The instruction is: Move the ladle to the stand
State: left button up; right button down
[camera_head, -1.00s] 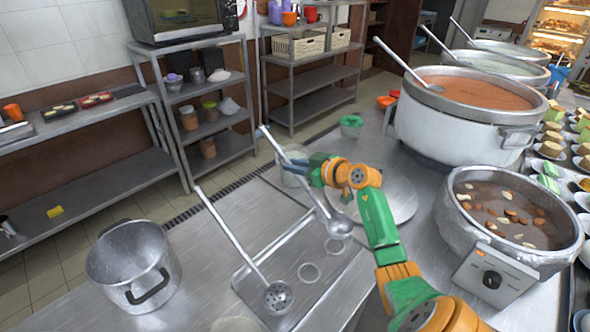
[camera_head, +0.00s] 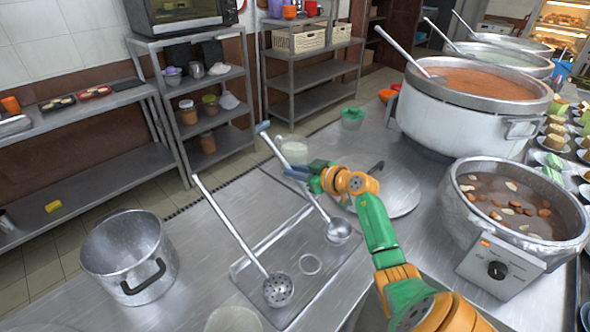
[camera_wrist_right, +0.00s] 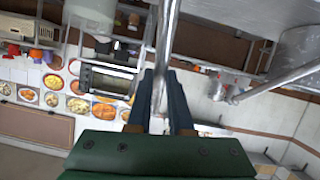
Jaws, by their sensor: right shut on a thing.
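The ladle has a long metal handle and a round bowl (camera_head: 340,231) in the head view. My right gripper (camera_head: 297,173) is shut on its handle, which slants up and left beyond the fingers. In the right wrist view the handle (camera_wrist_right: 163,55) runs between the two dark fingers (camera_wrist_right: 160,100). The stand (camera_head: 268,243) is a flat metal tray with round rings; one ring (camera_head: 311,264) shows empty. The ladle bowl is over the stand's right part and covers the other ring; I cannot tell whether it touches. My left gripper is not in view.
A slotted skimmer (camera_head: 279,289) lies on the stand's left side. An empty pot (camera_head: 128,258) stands at the left. A round lid (camera_head: 398,193) lies behind my right arm. A cooker of brown soup (camera_head: 515,225) and a large stockpot (camera_head: 455,125) stand at the right.

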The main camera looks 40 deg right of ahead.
jog(key=shift+f+p, duration=0.15)
jog(key=shift+p, duration=0.2)
dwell(0.5)
jog(key=c, duration=0.7)
grip_release()
jog(key=shift+c, duration=0.2)
jog(key=v, duration=0.7)
jog(key=shift+s, duration=0.1)
jog(key=shift+f, duration=0.1)
